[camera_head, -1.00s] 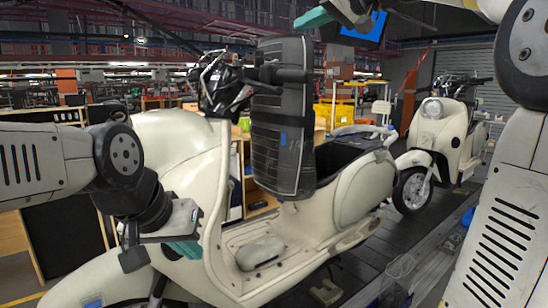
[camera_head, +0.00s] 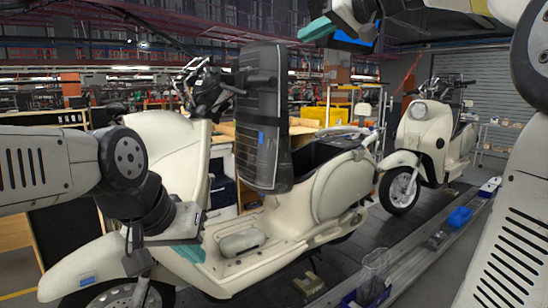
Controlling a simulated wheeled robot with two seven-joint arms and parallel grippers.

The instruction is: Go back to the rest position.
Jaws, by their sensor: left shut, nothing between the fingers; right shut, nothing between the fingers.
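My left gripper (camera_head: 165,252), with a teal pad, comes in from the left and is shut with nothing visible in it. It overlaps the front of the near cream scooter (camera_head: 322,196) in the picture; I cannot tell whether it touches. My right gripper (camera_head: 316,27) is at the top edge, partly cut off, and appears shut and empty, high above the scooter's rear. A tall black panel (camera_head: 262,115) stands upright on the near scooter between handlebar and seat opening.
A second cream scooter (camera_head: 425,135) stands behind to the right. Both scooters are on the dark slat conveyor (camera_head: 395,235). A blue bin (camera_head: 459,217) and a clear container (camera_head: 373,270) lie along its right-hand rail. Shelving and a roller shutter are behind.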

